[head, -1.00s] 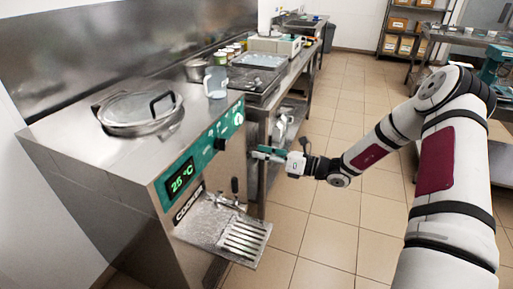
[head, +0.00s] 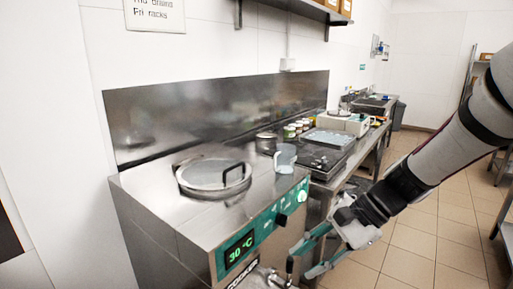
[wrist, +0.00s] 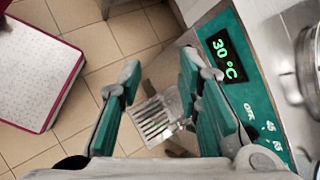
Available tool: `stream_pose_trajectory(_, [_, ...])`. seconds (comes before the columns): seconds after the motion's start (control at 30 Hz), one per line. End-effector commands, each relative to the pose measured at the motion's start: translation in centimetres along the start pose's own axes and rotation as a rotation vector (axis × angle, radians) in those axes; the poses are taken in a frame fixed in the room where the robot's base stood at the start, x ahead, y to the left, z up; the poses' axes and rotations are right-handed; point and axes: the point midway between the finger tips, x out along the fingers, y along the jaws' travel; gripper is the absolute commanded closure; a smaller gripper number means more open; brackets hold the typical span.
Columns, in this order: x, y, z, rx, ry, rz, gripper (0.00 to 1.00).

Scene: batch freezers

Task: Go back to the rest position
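My gripper (head: 300,262) is in front of the batch freezer's (head: 150,205) front face, below the green control panel (head: 262,228). In the wrist view my gripper (wrist: 160,85) has its two green fingers wide apart with nothing between them. The panel's display (head: 239,250) reads 30 °C; the same display shows in the wrist view (wrist: 222,58). The slotted drip tray (wrist: 153,120) lies below the fingers in the wrist view.
A round lid (head: 205,175) and a clear jug (head: 285,158) are on the freezer top. A counter with a dark hob (head: 318,158), small jars (head: 290,131) and a pale appliance (head: 343,123) runs behind. Tiled floor (head: 430,240) is open to the right.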

Motion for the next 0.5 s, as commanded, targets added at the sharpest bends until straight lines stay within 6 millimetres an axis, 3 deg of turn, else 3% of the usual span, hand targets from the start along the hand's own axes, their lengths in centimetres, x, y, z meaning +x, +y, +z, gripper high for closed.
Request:
stream_pose_trajectory(0.03, [-0.8,0.9,1.5,-0.078,0.05,0.036,0.68])
stream_pose_trajectory(0.2, [-3.4,4.3,4.7,-0.324,0.202,0.156,0.68])
stream_pose_trajectory(0.5, [-8.5,10.3,8.8,-0.731,0.457,0.34,0.68])
